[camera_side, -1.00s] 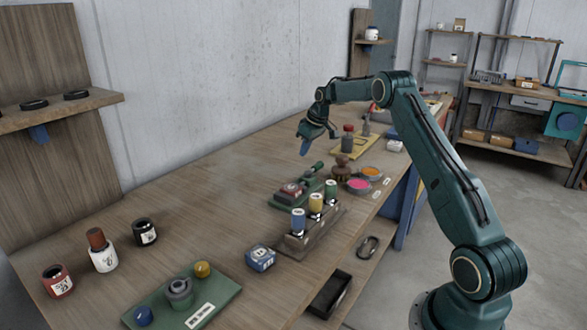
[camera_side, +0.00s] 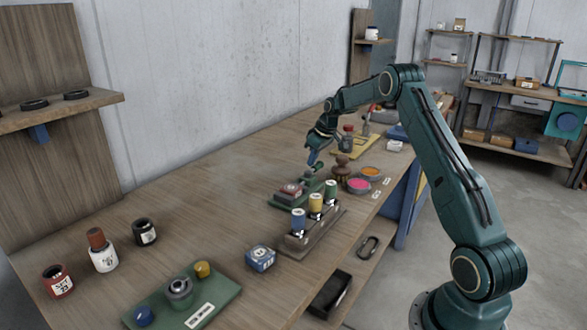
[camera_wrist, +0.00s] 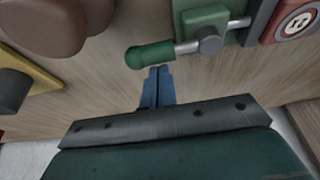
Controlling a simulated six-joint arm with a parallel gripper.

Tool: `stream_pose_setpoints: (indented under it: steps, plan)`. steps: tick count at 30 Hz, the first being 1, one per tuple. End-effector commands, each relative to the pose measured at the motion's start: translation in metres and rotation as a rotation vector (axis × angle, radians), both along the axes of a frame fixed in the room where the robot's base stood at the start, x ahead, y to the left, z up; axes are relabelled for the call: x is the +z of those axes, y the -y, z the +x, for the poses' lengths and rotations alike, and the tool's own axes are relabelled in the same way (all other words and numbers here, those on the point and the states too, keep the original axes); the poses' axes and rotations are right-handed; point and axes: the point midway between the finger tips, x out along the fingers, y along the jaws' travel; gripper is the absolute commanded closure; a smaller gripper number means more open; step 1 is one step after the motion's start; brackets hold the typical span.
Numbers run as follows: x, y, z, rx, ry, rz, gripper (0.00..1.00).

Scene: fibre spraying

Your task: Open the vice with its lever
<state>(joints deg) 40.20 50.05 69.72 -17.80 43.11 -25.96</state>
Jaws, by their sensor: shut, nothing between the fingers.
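The green vice (camera_side: 282,200) stands on the wooden bench near its middle, with a red labelled block (camera_side: 291,190) in it. Its lever (camera_side: 318,168) has a green handle. In the wrist view, the lever handle (camera_wrist: 150,54) sits on a metal rod that runs right to a grey pivot block on the green vice body (camera_wrist: 205,18); the red block (camera_wrist: 297,20) is at the far right. My gripper (camera_side: 311,160) is low by the handle. In the wrist view, its blue fingers (camera_wrist: 158,72) are together and empty, just below the handle; I cannot tell whether they touch it.
A brown knobbed object (camera_side: 341,166) stands close right of the lever, with pink (camera_side: 358,186) and orange (camera_side: 371,173) dishes beside it. A rack (camera_side: 306,243) of several coloured bottles stands in front of the vice.

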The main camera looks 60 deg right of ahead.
Motion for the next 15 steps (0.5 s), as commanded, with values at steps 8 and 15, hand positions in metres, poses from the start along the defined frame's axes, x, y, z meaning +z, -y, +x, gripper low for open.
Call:
stream_pose_setpoints:
  steps: [8,15]
  plan:
    - [0.0002,0.0001,-0.0001,-0.001,0.0,0.0,1.0]
    - [0.0006,0.0006,-0.0014,-0.026,0.0,0.0,1.0]
